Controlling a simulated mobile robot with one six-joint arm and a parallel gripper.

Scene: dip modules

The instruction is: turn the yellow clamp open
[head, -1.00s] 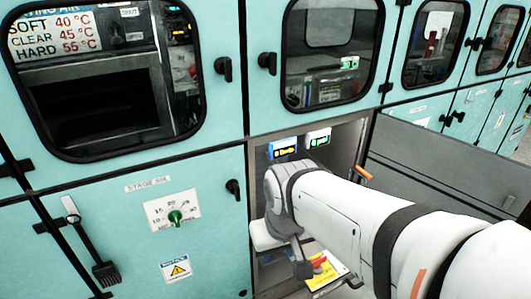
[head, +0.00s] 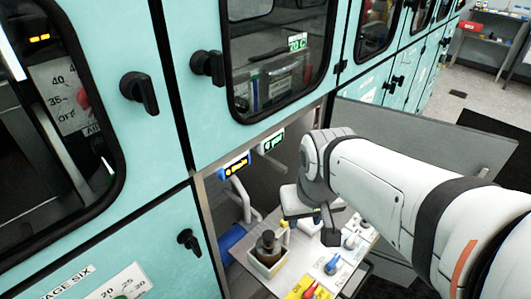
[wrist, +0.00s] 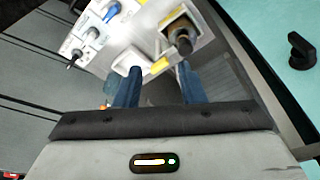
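A small yellow piece, which looks like the yellow clamp (wrist: 160,66), shows in the wrist view just beyond my fingertips, beside a white tray. A narrow yellow piece (head: 285,238) beside the tray in the head view may be the same one. My gripper (wrist: 160,84) is open, its two blue fingers apart on either side of the line to the yellow piece. No contact is visible. In the head view my gripper (head: 314,214) hangs above the white shelf inside the open cabinet bay, and my wrist hides part of the shelf.
A dark bottle (head: 267,247) stands in a white tray. The cabinet wall, with a black handle (head: 190,241), is on the left; an open grey door (head: 440,145) is behind my arm.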

